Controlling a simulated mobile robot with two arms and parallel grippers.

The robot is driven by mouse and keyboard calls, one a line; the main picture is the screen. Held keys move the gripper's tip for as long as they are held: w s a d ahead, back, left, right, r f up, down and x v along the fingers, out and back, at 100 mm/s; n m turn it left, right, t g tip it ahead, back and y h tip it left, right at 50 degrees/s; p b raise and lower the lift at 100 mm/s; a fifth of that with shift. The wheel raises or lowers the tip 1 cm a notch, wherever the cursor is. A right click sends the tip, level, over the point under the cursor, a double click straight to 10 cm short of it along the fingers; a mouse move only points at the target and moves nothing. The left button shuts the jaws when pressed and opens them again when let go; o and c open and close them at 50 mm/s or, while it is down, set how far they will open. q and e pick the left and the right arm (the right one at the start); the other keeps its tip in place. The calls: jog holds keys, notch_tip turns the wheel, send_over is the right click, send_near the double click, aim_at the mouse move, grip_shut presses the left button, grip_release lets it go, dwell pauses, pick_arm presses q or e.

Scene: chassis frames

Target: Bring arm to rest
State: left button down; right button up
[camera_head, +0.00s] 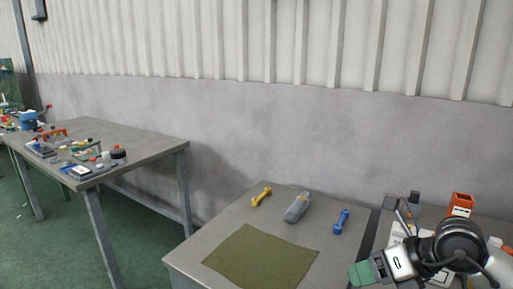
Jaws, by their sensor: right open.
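My right arm comes in from the lower right, and its right gripper (362,274), with green fingertips, is over the right edge of the near grey table (190,261). The gripper is open, and I see nothing held in it. It is apart from the objects at the back of the table. My left gripper is not in view.
A green mat (262,257) lies on the near table. Behind it are a yellow piece (261,196), a grey-blue case (297,207) and a blue piece (341,221). An orange container (461,204) stands behind my arm. A cluttered second table (130,138) stands left, with green floor between.

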jog(key=s+a+r+m+t+y, duration=0.3)
jog(key=a+r+m+t+y, duration=0.3)
jog(key=a+m+y, duration=0.4)
jog(key=d+f+m+t+h, duration=0.3)
jog(key=d+f+m+h, duration=0.35)
jog(key=m+h, duration=0.45)
jog(key=d+f+m+t+h, duration=0.3)
jog(key=d+f+m+h, duration=0.35)
jog(key=m, duration=0.75)
jog(key=s+a+f+m+g, duration=0.35)
jog(key=s+f+g, duration=0.95)
jog(key=s+f, duration=0.55)
notch_tip(320, 180, down, 23)
jog(key=s+g+p, duration=0.1)
jog(key=s, duration=0.1)
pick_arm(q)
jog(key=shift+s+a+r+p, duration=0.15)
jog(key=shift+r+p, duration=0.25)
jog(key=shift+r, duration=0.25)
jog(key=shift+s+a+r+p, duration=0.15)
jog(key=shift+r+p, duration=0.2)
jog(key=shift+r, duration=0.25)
pick_arm(e)
jog(key=s+d+f+g, duration=0.1)
jog(key=s+d+f, duration=0.2)
jog(key=s+f, duration=1.2)
jog(key=shift+s+d+h, duration=0.15)
jog(key=shift+s+h, duration=0.2)
jog(key=shift+s, duration=0.1)
jog(key=shift+f, duration=0.1)
